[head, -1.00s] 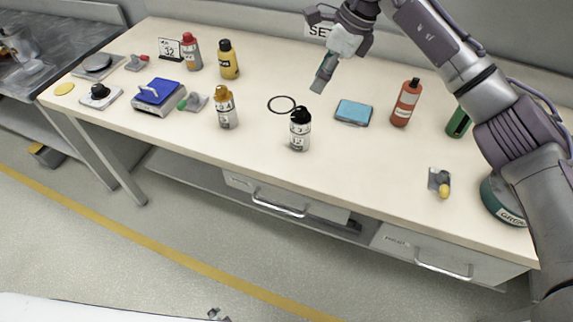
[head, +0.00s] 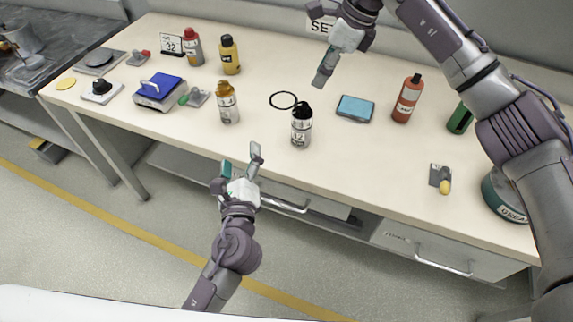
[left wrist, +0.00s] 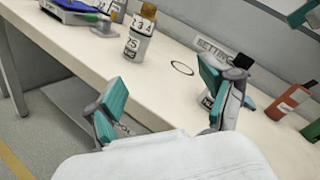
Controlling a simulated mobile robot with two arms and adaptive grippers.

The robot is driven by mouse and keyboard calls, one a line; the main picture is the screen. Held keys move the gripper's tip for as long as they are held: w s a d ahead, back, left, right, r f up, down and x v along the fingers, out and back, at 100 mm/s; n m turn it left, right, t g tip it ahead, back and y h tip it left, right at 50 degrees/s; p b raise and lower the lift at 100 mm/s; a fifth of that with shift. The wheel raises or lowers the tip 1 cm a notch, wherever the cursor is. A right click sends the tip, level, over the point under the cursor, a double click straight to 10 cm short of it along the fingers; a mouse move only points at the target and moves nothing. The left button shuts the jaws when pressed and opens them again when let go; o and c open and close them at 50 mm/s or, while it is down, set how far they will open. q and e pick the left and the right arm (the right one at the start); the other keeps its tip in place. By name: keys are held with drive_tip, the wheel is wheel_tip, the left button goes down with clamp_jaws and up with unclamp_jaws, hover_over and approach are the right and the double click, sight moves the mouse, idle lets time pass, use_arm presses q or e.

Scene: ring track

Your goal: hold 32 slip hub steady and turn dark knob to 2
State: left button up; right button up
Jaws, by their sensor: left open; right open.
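A white hub (head: 301,135) with number markings and a lower slip stands upright at the table's front middle; the slip's number is too small to read surely. A dark knob (head: 302,109) sits on its top. In the left wrist view my left finger mostly hides this hub. A similar hub (head: 228,112) with an orange-yellow knob stands to its left; its slip reads 25 in the left wrist view (left wrist: 133,45). My left gripper (head: 240,161) is open and empty, before the table edge, left of the dark-knobbed hub. My right gripper (head: 322,78) is open, above the table behind it.
A card reading 32 (head: 171,44) stands at the back left by red (head: 193,48) and yellow (head: 229,56) bottles. A black ring (head: 283,100), blue pad (head: 355,108) and orange-red bottle (head: 407,98) lie or stand around the hub. A blue-topped device (head: 160,90) is further left.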

use_arm(q)
drive_tip(key=d+r+m+h, duration=0.1)
drive_tip(key=d+m+h, duration=0.2)
drive_tip(key=d+m, duration=0.25)
drive_tip(key=m+h, duration=0.3)
drive_tip(key=m, duration=0.4)
approach(299, 131)
drive_tip(key=shift+n, duration=0.25)
drive_tip(key=w, duration=0.4)
drive_tip(key=w+d, duration=0.1)
drive_tip(key=w, duration=0.3)
drive_tip(key=w+d, duration=0.1)
drive_tip(key=w, duration=0.3)
drive_tip(key=shift+w+d+r, duration=0.1)
drive_tip(key=shift+w+d, duration=0.05)
drive_tip(key=shift+d, duration=0.1)
